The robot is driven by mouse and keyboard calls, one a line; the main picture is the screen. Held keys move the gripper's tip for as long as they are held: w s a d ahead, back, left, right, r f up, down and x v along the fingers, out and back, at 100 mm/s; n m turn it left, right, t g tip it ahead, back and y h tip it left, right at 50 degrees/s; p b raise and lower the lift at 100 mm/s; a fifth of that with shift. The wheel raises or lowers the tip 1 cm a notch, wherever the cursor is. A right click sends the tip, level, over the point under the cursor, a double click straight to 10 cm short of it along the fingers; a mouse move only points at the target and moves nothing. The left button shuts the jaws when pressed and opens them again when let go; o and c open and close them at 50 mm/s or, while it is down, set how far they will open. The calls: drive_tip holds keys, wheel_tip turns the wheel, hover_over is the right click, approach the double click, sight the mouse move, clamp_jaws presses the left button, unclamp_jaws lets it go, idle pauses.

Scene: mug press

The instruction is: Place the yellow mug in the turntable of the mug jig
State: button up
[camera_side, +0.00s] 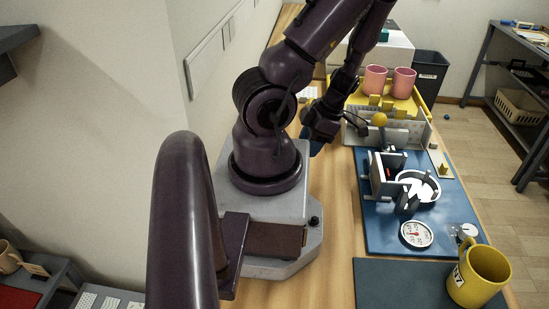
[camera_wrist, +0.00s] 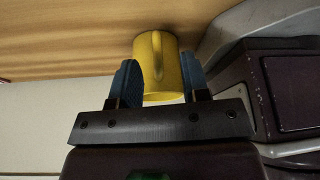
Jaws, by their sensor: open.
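A yellow mug (camera_side: 478,278) with dark lettering stands on the dark mat at the front right in the side view. In the wrist view a yellow mug (camera_wrist: 160,80) shows between the two blue fingers of my gripper (camera_wrist: 162,82), its handle toward the camera. The fingers are apart; I cannot tell whether they touch it. In the side view my gripper (camera_side: 318,132) is partly hidden, low beside my base, and no mug shows there. The mug jig (camera_side: 388,178) stands on a blue plate, with its round white turntable (camera_side: 433,190) partly behind grey blocks; no mug sits in it.
A dial gauge (camera_side: 416,234) lies on the blue plate (camera_side: 385,236) in front of the jig. Two pink mugs (camera_side: 376,80) stand on a yellow rack (camera_side: 418,103) at the back. Bare wooden tabletop (camera_side: 335,230) lies beside my base.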

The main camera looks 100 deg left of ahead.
drive_tip(key=shift+x, duration=2.6)
drive_tip(key=shift+a, duration=0.2)
clamp_jaws()
